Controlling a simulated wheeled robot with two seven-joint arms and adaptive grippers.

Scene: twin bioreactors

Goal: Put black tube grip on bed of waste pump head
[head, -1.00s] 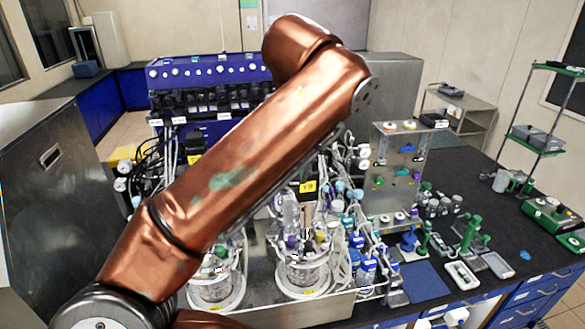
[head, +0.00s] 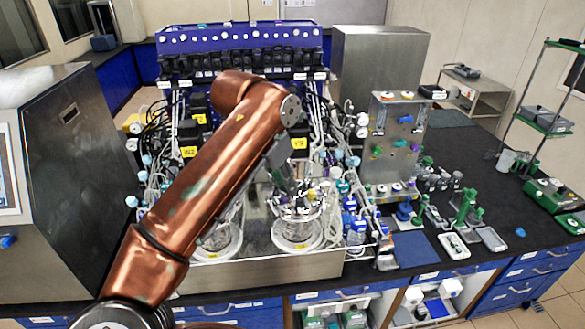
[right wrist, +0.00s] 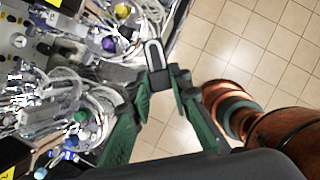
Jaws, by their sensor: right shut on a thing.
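My right gripper (right wrist: 168,88) has green fingers and is shut on the black tube grip (right wrist: 174,78). A grey U-shaped loop sticks up beside the grip between the fingers. In the head view my right gripper (head: 284,178) is small, partly hidden by my copper arm, and hangs above the right glass vessel (head: 297,230); the grip cannot be made out there. A row of black pump heads (head: 240,62) runs along the blue tower at the back. I cannot tell which one is the waste pump head, and its bed is not discernible. My left gripper is not in view.
Tubing bundles and a second vessel (head: 217,240) crowd the steel tray (head: 262,268). A steel panel with fittings (head: 397,145) stands to the right. A blue mat (head: 418,250) and green stands (head: 465,205) lie further right. A steel cabinet (head: 75,150) stands left.

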